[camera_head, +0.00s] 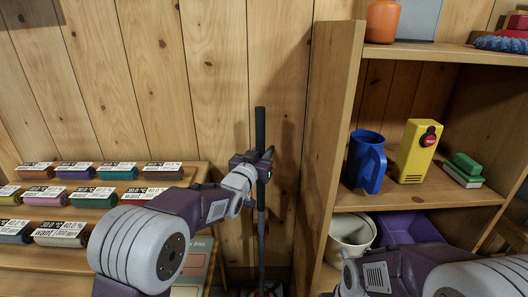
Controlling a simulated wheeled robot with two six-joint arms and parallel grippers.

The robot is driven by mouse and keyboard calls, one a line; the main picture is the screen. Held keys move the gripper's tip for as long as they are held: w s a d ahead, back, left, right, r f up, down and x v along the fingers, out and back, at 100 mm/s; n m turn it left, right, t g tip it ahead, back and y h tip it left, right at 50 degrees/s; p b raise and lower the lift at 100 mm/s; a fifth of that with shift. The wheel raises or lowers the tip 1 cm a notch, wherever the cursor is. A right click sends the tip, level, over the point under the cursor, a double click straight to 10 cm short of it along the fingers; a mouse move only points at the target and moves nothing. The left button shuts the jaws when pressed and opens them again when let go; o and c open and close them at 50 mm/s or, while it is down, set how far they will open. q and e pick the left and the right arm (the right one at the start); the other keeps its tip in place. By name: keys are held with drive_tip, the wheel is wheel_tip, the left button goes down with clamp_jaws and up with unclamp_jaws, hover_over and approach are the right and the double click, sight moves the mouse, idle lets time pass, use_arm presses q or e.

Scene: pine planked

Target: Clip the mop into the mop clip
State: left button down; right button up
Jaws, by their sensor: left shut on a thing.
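The mop's dark upright handle (260,128) stands in front of the pine wall, between the left display and the right shelf unit. My left gripper (264,166) is shut on the handle below its top end. The lower shaft runs down to the bottom edge, where the mop head is mostly cut off. I cannot make out the mop clip; my gripper may hide part of that area. My right arm enters at the lower right, and its gripper is not visible.
A wooden shelf unit (333,130) stands close right of the mop, with a blue jug (366,160), yellow box (418,150) and green-topped block (465,168). A white bucket (350,234) and purple bin (405,227) sit lower. A stepped display (190,172) holds labelled rolls at left.

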use_arm(q)
drive_tip(key=shift+f+b, duration=0.35)
idle(0.6)
drive_tip(key=c, duration=1.1)
unclamp_jaws()
drive_tip(key=shift+s+f, duration=0.1)
drive_tip(key=shift+f, duration=0.05)
